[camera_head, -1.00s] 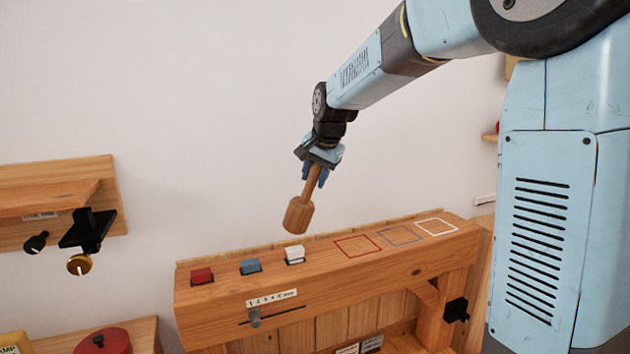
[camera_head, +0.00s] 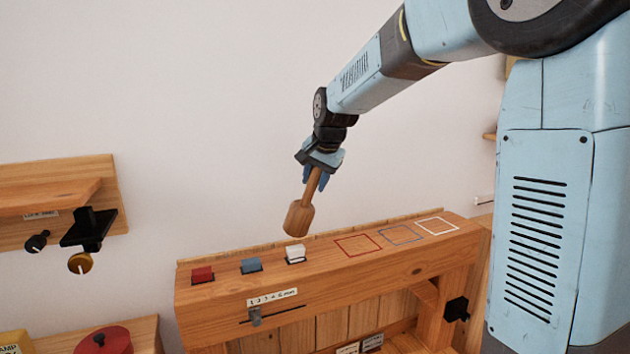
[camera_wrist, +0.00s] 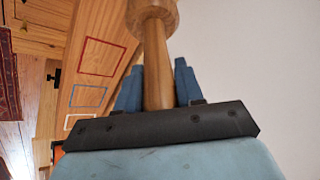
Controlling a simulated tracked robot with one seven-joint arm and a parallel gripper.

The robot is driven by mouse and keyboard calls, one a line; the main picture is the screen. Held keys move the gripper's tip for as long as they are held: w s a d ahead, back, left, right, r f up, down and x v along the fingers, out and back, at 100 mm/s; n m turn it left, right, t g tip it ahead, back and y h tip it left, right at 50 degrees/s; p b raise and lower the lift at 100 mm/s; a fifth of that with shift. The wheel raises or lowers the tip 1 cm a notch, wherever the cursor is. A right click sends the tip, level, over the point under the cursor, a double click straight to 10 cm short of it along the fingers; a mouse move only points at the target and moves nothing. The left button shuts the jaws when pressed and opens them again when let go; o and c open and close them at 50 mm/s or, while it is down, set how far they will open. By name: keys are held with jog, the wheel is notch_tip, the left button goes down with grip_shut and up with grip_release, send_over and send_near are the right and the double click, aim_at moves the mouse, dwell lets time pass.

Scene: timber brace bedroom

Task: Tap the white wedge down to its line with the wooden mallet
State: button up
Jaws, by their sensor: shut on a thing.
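The wooden mallet (camera_head: 299,218) hangs head down from my gripper (camera_head: 316,175), which is shut on its handle. In the wrist view the mallet handle (camera_wrist: 156,65) stands between the blue fingers of my gripper (camera_wrist: 158,85). The white wedge (camera_head: 295,253) sticks up from a slot in the timber beam (camera_head: 340,277). The mallet head is just above and behind the white wedge in the head view, and a small gap shows between them. The white wedge is not seen in the wrist view, and its line cannot be made out.
A blue wedge (camera_head: 251,265) and a red wedge (camera_head: 203,274) stand left of the white one. Red (camera_head: 357,246), grey-blue (camera_head: 400,235) and white (camera_head: 437,226) outlined squares lie bare to the right. A slider (camera_head: 255,316) with a scale is on the beam's front.

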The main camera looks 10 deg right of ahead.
notch_tip(320, 180, down, 4)
jog(key=shift+r, duration=2.35)
jog(key=shift+f, duration=0.15)
jog(key=shift+f, duration=0.45)
